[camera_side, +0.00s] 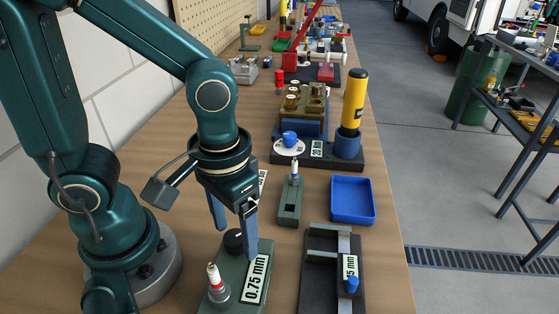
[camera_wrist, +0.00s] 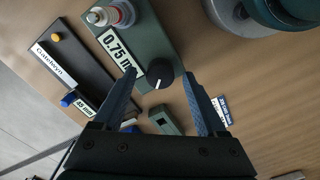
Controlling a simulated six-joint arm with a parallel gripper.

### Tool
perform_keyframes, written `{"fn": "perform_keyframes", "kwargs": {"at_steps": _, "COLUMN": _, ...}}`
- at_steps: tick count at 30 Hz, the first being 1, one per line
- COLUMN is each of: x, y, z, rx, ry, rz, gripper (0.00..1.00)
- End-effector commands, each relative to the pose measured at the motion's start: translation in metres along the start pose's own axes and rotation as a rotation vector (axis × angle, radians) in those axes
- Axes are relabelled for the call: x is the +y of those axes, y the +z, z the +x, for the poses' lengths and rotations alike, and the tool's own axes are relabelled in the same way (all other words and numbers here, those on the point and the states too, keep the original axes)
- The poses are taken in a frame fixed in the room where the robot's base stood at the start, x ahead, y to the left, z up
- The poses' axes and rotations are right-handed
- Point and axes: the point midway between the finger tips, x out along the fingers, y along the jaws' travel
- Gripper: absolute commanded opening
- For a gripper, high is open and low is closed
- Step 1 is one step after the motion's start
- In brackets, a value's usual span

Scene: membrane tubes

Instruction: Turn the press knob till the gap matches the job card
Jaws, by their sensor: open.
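The green press block (camera_side: 228,282) stands at the front of the bench with a label reading 0.75 mm. Its round black knob (camera_side: 233,241) has a white pointer line, clear in the wrist view (camera_wrist: 159,73). A red and white post (camera_side: 213,277) stands on the block's other end. My gripper (camera_side: 235,244) is open and points down over the block. In the wrist view its fingertips (camera_wrist: 160,72) lie either side of the knob, apart from it. A small white card (camera_wrist: 222,111), perhaps the job card, lies on the bench; I cannot read it.
A dark fixture marked 45 mm (camera_side: 350,268) with a blue knob stands right of the press. A small green stand (camera_side: 289,200) and an empty blue tray (camera_side: 353,199) lie beyond. A stand with a yellow bottle (camera_side: 354,95) is farther back.

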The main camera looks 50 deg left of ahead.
Motion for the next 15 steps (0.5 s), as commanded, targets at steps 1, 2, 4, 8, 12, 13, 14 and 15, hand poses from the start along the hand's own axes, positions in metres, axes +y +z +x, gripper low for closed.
{"fn": "perform_keyframes", "kwargs": {"at_steps": 1, "x": 0.001, "y": -0.001, "z": -0.006, "rx": 0.005, "ry": 0.003, "rz": 0.0, "gripper": 0.74}}
{"fn": "perform_keyframes", "kwargs": {"at_steps": 2, "x": 0.001, "y": -0.001, "z": -0.009, "rx": 0.006, "ry": 0.003, "rz": 0.0, "gripper": 0.74}}
{"fn": "perform_keyframes", "kwargs": {"at_steps": 4, "x": 0.001, "y": -0.001, "z": -0.018, "rx": 0.006, "ry": 0.003, "rz": 0.0, "gripper": 0.74}}
{"fn": "perform_keyframes", "kwargs": {"at_steps": 8, "x": 0.001, "y": -0.001, "z": -0.033, "rx": 0.005, "ry": 0.003, "rz": 0.0, "gripper": 0.74}}
{"fn": "perform_keyframes", "kwargs": {"at_steps": 12, "x": 0.0, "y": 0.0, "z": -0.043, "rx": 0.002, "ry": 0.001, "rz": 0.0, "gripper": 0.74}}
{"fn": "perform_keyframes", "kwargs": {"at_steps": 13, "x": 0.0, "y": 0.0, "z": -0.044, "rx": 0.002, "ry": 0.001, "rz": 0.0, "gripper": 0.74}}
{"fn": "perform_keyframes", "kwargs": {"at_steps": 14, "x": 0.0, "y": 0.0, "z": -0.045, "rx": 0.002, "ry": 0.001, "rz": 0.0, "gripper": 0.74}}
{"fn": "perform_keyframes", "kwargs": {"at_steps": 15, "x": 0.0, "y": 0.0, "z": -0.045, "rx": 0.002, "ry": 0.001, "rz": 0.0, "gripper": 0.74}}
